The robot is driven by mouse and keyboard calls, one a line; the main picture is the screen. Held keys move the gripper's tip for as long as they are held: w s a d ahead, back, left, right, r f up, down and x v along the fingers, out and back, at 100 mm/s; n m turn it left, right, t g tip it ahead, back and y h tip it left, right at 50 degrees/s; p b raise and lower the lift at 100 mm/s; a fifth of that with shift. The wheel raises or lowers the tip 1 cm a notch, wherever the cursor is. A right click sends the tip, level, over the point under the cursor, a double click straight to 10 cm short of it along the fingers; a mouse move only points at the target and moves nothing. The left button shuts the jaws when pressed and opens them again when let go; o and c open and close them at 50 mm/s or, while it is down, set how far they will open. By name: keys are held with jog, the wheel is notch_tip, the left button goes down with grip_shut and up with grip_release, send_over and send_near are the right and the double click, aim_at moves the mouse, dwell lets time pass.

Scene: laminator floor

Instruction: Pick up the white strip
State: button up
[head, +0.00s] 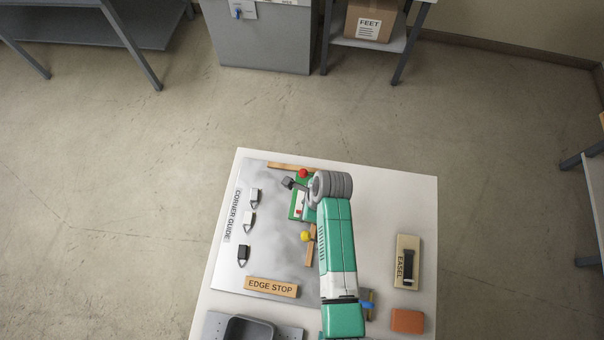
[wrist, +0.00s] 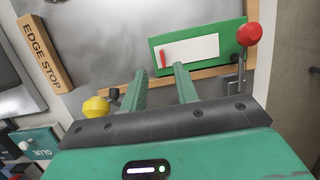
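A white strip (wrist: 190,51) lies flat on a green plate (wrist: 230,48), with a small red mark near its left end. In the head view, only a little of the white strip (head: 299,204) shows beside my arm. My gripper (wrist: 160,70) is open, its two green fingers apart with nothing between them. In the head view, my wrist hides most of the gripper.
A red-knobbed lever (wrist: 247,34) stands at the plate's right end, close to the fingers. A yellow knob (wrist: 95,106) is left of the gripper. The EDGE STOP block (head: 271,287) and several small corner pieces (head: 249,220) sit on the metal sheet (head: 268,235).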

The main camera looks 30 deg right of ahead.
aim_at(300, 211)
jog(key=x, duration=0.4)
jog(key=shift+w+f, duration=0.2)
jog(key=shift+f, duration=0.05)
grip_shut()
jog(key=shift+r, duration=0.15)
notch_tip(300, 211, up, 10)
jog(key=shift+p, duration=0.4)
